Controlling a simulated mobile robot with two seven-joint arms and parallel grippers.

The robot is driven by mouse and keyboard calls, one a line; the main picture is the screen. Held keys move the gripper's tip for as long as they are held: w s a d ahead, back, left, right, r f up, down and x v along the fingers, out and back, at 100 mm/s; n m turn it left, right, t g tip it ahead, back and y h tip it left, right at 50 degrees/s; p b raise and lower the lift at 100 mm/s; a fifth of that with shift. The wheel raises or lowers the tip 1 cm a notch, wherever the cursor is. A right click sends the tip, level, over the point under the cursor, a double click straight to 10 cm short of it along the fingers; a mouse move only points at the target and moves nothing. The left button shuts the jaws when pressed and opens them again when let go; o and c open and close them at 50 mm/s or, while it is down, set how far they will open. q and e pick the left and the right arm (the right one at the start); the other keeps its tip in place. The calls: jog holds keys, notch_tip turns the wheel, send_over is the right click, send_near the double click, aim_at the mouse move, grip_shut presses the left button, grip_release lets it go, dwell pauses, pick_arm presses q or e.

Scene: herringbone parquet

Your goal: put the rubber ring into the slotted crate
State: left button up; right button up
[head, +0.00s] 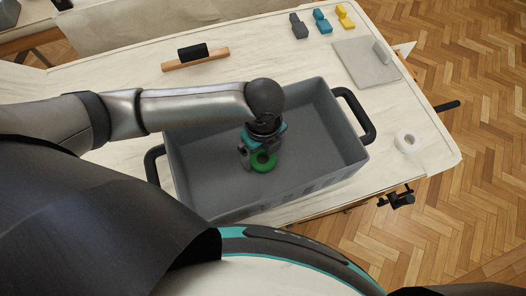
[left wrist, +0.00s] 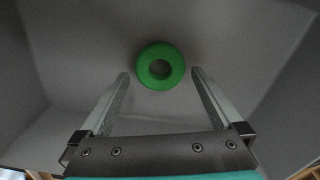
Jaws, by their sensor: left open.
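The rubber ring (head: 264,168) is bright green and lies inside the slotted crate (head: 330,125), a grey box with black side handles and slots in its near wall. In the left wrist view the ring (left wrist: 143,72) lies flat on the crate floor, its hole facing the camera. My left gripper (head: 257,160) reaches down into the crate over the ring. Its two fingers (left wrist: 160,74) are open and apart, with the ring seen between and just beyond their tips, not gripped. Whether the fingertips touch the floor cannot be told. My right gripper is not in view.
The crate stands on a pale table. Behind it are a wooden bar with a black block (head: 194,53), small grey, teal and yellow blocks (head: 322,22), and a grey board (head: 365,63). A white tape roll (head: 407,141) and a black clamp (head: 398,199) are at right.

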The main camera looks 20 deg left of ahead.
aim_at(263, 161)
pick_arm(q)
notch_tip(263, 161, up, 10)
jog(key=p, duration=0.2)
jog(key=shift+p, duration=0.3)
jog(key=shift+r, duration=0.1)
jog(key=shift+r+p, duration=0.75)
jog(key=shift+p, duration=0.45)
